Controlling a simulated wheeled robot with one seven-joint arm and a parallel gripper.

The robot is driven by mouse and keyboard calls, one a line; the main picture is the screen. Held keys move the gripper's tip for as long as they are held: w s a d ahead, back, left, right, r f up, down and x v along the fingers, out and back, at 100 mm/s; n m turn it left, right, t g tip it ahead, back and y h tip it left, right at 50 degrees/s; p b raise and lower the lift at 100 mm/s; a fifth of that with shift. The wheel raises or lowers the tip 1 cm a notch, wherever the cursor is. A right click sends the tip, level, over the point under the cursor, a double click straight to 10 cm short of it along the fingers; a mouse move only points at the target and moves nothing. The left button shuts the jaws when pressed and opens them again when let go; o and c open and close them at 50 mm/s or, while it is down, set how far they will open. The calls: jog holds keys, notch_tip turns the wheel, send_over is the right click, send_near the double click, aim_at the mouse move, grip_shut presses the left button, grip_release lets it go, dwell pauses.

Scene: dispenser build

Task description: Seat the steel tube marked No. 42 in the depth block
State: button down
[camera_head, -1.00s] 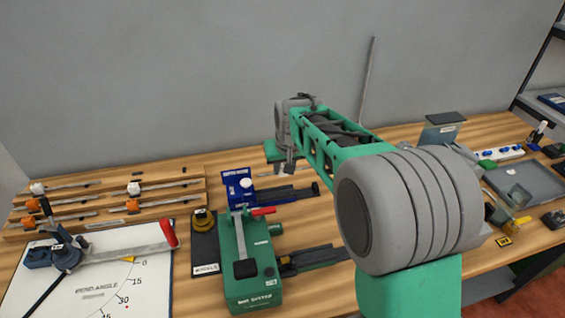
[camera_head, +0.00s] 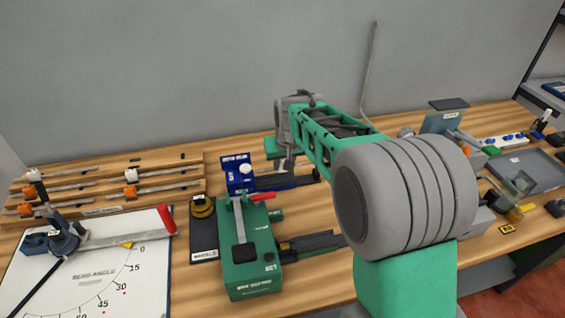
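My gripper (camera_head: 284,164) is small and far off at the end of my arm, above the bench behind the blue fixture. My arm partly hides it, and I cannot tell whether its fingers are open or hold anything. Several grey steel tubes lie in the wooden rack (camera_head: 103,211) at the left, with orange and white clips; no No. 42 marking is legible. I cannot pick out the depth block with certainty. A blue fixture (camera_head: 238,173) with a white knob stands right of the rack.
A green lever tool (camera_head: 250,272) with a red handle stands at the front centre. A bend-angle board (camera_head: 110,275) lies at the left. A grey tray (camera_head: 530,168) and small parts are at the right. A thin grey rod (camera_head: 371,60) rises before the wall.

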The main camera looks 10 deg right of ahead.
aim_at(283, 181)
jog(key=shift+f, duration=0.1)
dwell(0.5)
jog(key=shift+f+b, duration=0.8)
jog(key=shift+f, duration=0.1)
jog(key=shift+f+b, duration=0.55)
jog(key=shift+f, duration=0.15)
dwell(0.4)
jog(key=shift+a, duration=0.1)
jog(key=shift+a, duration=0.4)
jog(key=shift+a, duration=0.1)
jog(key=shift+a, duration=1.8)
jog(key=shift+a, duration=0.1)
